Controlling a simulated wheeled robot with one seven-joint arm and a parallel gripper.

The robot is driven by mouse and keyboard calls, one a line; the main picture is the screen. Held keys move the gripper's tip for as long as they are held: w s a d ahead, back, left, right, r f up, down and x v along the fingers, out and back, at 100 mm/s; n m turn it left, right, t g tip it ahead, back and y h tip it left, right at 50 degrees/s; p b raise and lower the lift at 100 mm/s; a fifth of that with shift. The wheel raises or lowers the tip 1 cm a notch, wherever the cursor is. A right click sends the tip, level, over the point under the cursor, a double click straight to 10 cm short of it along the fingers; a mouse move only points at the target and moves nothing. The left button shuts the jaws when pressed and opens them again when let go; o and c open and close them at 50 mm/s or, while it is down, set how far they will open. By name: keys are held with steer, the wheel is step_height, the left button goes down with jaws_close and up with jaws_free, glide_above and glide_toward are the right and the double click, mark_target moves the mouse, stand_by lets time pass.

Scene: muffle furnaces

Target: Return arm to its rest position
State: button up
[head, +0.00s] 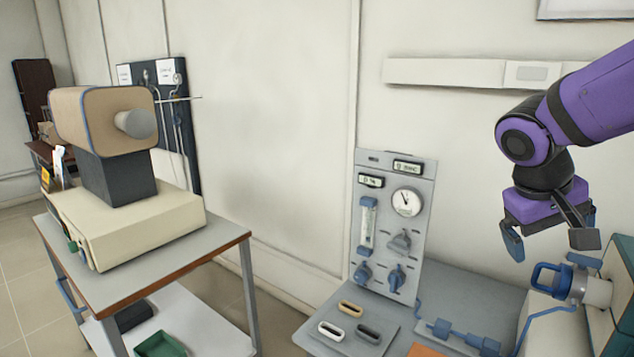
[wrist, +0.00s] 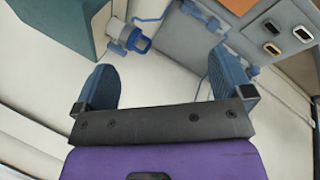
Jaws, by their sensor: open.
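My gripper (head: 548,240) hangs from my purple arm at the right of the head view, fingers pointing down. It is open and empty, in the air above and in front of a blue-handled fitting (head: 552,280) on the green-and-cream equipment at the right. In the wrist view my gripper (wrist: 165,88) shows its two blue fingers spread wide, with nothing between them. The blue-handled fitting also shows in the wrist view (wrist: 132,38), beyond the fingers and apart from them.
A grey gauge panel (head: 395,225) stands at the back of the grey bench (head: 470,295). Several small oval-slotted pieces lie on a plate (head: 310,328). A beige furnace (head: 130,235) sits on a cart at left. The wall area between cart and panel is clear.

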steer(key=s+a+r+t+y, duration=0.2)
steer(key=s, duration=0.3)
steer(key=s+a+r+t+y, duration=0.2)
steer(key=s+y, duration=0.1)
steer(key=s, duration=0.3)
steer(key=shift+s+a+r, duration=0.15)
steer(key=shift+s, duration=0.15)
stand_by(2.2)
